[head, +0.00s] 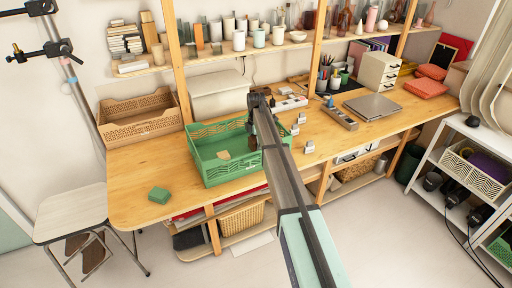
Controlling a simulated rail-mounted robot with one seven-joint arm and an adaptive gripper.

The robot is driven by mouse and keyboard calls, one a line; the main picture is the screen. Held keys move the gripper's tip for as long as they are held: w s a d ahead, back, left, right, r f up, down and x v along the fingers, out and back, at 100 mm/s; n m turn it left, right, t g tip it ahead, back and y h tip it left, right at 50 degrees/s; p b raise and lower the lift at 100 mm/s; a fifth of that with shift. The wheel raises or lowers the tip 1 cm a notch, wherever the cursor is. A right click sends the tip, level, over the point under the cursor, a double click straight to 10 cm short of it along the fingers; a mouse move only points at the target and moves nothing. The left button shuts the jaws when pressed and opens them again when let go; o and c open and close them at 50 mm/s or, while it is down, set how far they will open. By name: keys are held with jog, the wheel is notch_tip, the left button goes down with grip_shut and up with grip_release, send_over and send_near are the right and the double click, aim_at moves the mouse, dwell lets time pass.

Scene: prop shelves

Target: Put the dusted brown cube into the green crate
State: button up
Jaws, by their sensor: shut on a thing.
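The green crate (229,178) stands on the wooden table, open at the top. A small flat-looking tan piece (223,155) lies on its floor; I cannot tell if it is a cube. My arm reaches from the lower right, and my gripper (252,141) hangs at the crate's right end. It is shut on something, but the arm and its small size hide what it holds. I cannot make out a dusted brown cube for certain. A green block (159,195) lies on the table left of the crate.
A tan slatted crate (140,122) and a white box (220,100) stand behind. Several small grey-white blocks (309,147) sit right of my arm. A wooden tray (341,118) and a grey laptop (371,106) lie farther right. The table's front left is mostly clear.

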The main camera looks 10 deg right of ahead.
jog(key=shift+f, duration=1.3)
jog(key=shift+f, duration=0.15)
jog(key=o, duration=1.2)
notch_tip(320, 180, up, 12)
jog(key=b, duration=0.3)
jog(key=shift+r, duration=0.2)
